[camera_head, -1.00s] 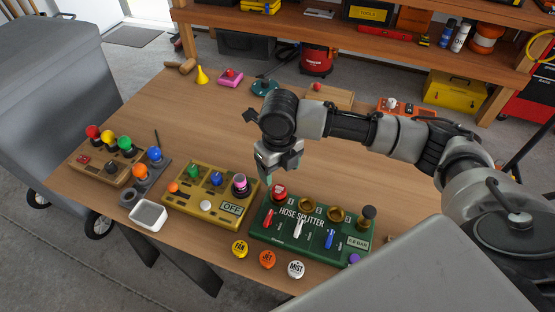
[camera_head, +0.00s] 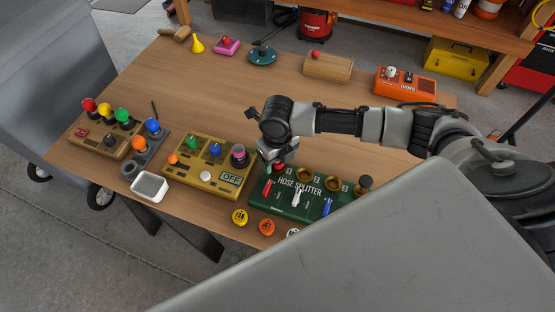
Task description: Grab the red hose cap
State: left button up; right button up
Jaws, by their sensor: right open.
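The green hose splitter board (camera_head: 290,211) lies near the table's front edge. It has brass ports and red, white and blue levers. My right gripper (camera_head: 272,166) is open and low over the board's left end, pointing down, at the place of the first port. The red hose cap is hidden behind this gripper, and I cannot tell whether the fingers touch it. The red lever (camera_head: 267,188) shows just below the gripper. A yellow cap (camera_head: 240,217) and an orange cap (camera_head: 266,227) lie in front of the board. My left gripper is not in view.
A yellow switch box (camera_head: 205,188) stands close on the left of the splitter. A white dish (camera_head: 149,187) and a board with coloured knobs (camera_head: 103,145) are further left. An orange radio (camera_head: 405,85) is at the back right. The table's middle is clear.

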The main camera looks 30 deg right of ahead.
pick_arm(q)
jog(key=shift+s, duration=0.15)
pick_arm(e)
jog(key=shift+f, duration=0.45)
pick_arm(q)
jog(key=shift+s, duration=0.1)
pick_arm(e)
jog(key=shift+c, duration=0.3)
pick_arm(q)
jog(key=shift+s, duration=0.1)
pick_arm(e)
jog(key=c, duration=0.9)
jog(key=shift+r, duration=0.1)
jog(key=shift+c, duration=0.2)
